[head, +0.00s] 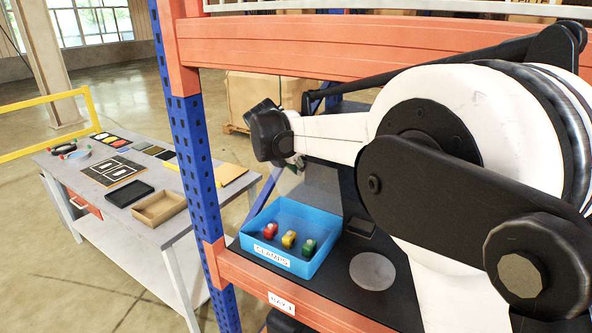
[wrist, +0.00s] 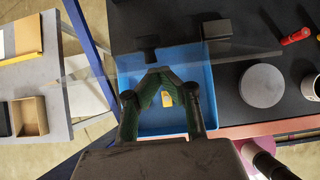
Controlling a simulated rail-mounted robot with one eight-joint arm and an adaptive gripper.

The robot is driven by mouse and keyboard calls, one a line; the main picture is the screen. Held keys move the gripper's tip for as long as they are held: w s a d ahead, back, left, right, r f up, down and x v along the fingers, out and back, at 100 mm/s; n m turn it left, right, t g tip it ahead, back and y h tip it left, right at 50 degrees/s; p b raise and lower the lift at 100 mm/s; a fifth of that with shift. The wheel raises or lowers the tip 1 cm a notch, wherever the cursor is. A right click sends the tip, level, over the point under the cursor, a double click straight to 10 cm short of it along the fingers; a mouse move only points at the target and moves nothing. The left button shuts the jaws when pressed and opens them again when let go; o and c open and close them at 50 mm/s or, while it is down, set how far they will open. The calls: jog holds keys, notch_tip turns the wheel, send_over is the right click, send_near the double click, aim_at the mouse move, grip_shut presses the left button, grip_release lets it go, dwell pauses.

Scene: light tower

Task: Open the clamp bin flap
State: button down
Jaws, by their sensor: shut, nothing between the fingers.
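The blue clamp bin (head: 318,262), labelled CLAMPS, sits on the rack shelf with red, yellow and green clamps inside. A see-through flap (head: 322,182) appears raised at the bin's back edge, leaving the top uncovered in the head view. My gripper is shut and empty, above the bin near the flap. Whether it touches the flap cannot be told. The fingers hide some clamps; a yellow one (wrist: 167,97) shows.
A grey round disc (head: 372,271) and a small black block (head: 359,227) lie on the dark shelf right of the bin. A blue rack post (head: 190,140) and orange beam (head: 300,42) frame the shelf. A worktable (head: 90,190) with trays stands left.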

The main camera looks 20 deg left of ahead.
jog(key=shift+w+d+r, duration=0.15)
jog(key=shift+w+r, duration=0.15)
jog(key=shift+w, duration=0.35)
jog(key=shift+w+d+r, duration=0.15)
jog(key=shift+w+r, duration=0.1)
jog(key=shift+w, duration=0.4)
jog(key=shift+s, duration=0.1)
